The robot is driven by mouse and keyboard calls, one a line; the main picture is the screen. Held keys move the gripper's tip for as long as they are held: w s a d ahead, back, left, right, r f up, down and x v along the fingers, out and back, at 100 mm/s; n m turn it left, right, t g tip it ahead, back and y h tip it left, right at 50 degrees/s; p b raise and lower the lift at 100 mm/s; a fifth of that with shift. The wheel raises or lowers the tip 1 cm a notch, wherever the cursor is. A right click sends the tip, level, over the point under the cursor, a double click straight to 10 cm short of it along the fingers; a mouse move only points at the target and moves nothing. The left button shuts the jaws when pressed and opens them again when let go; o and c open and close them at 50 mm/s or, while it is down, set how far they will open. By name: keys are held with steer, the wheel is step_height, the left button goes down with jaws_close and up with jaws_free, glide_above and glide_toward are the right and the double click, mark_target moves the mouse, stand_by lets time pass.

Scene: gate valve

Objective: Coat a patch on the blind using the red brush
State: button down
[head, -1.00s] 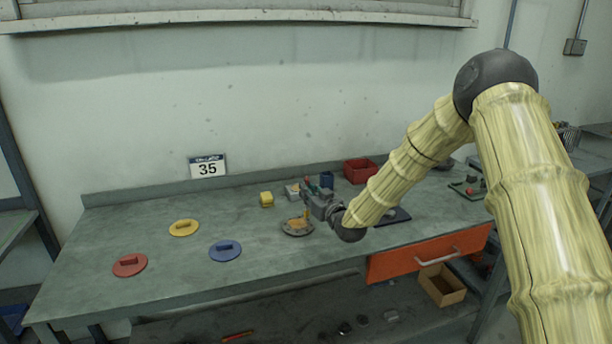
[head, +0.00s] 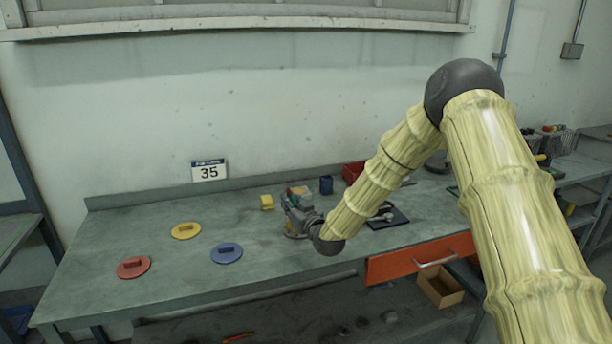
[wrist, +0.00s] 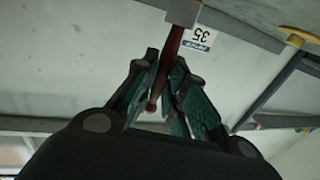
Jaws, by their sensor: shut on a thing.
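My gripper (head: 295,205) is over the back middle of the bench. In the wrist view its fingers (wrist: 168,80) are closed around the dark red handle of the red brush (wrist: 166,68). A pale grey block-like head is at the handle's upper end; bristles cannot be made out. In the head view the brush is hard to tell apart from the gripper. A round grey disc (head: 292,236), possibly the blind, shows only as a sliver under my gripper, which hides most of it. Contact between brush and disc cannot be told.
Yellow (head: 186,231), blue (head: 226,253) and red (head: 133,267) discs lie on the left of the bench. A yellow block (head: 267,202), a blue cup (head: 326,185) and a red bin (head: 352,173) stand behind. A dark tray (head: 390,219) lies right of my gripper.

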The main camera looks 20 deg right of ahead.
mark_target(287, 194)
steer(key=d, duration=0.7)
steer(key=a+r, duration=0.1)
steer(key=a, duration=0.1)
steer(key=a+r, duration=0.1)
steer(key=a, duration=0.2)
steer(key=s+a+r, duration=0.1)
steer(key=a, duration=0.1)
steer(key=shift+a+r, duration=0.1)
steer(key=shift+a, duration=0.1)
steer(key=shift+w+r+p, duration=0.15)
steer(key=shift+r+p, duration=0.85)
steer(key=shift+r, duration=1.25)
